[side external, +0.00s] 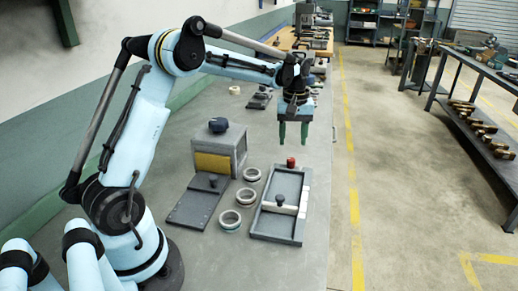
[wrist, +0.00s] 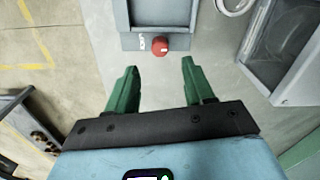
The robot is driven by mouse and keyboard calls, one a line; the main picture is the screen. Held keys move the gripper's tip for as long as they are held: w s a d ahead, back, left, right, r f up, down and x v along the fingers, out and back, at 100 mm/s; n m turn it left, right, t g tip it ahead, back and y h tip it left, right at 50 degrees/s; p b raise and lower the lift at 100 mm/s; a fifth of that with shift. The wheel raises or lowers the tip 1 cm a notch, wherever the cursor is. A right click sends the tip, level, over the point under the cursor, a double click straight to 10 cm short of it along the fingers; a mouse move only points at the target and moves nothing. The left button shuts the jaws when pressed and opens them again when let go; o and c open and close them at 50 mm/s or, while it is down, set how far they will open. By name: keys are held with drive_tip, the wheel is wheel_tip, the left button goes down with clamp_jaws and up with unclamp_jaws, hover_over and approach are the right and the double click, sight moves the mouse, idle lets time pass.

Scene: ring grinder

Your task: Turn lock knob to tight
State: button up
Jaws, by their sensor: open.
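A red knob (side external: 291,162) sits at the far end of a grey rectangular fixture (side external: 255,228) on the bench. In the wrist view the red knob (wrist: 160,46) shows a small white mark on its face, beside a white label on the fixture's edge (wrist: 128,40). My gripper (side external: 293,144) is above the bench, behind and higher than the knob. Its two green fingers are apart with nothing between them. In the wrist view the knob appears just beyond the fingertips (wrist: 159,66), roughly centred between them, not touching.
A grey box with a yellow panel (side external: 212,163) and dark top knob stands left, a dark plate (side external: 192,212) before it. Three rings (side external: 230,220) lie between box and fixture. A dark knob (side external: 279,200) and white bar sit on the fixture. The bench edge is close on the right.

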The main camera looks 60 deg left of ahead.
sight(291, 159)
wheel_tip(291, 159, down, 7)
idle(0.3)
drive_tip(key=shift+c, duration=0.4)
clamp_jaws()
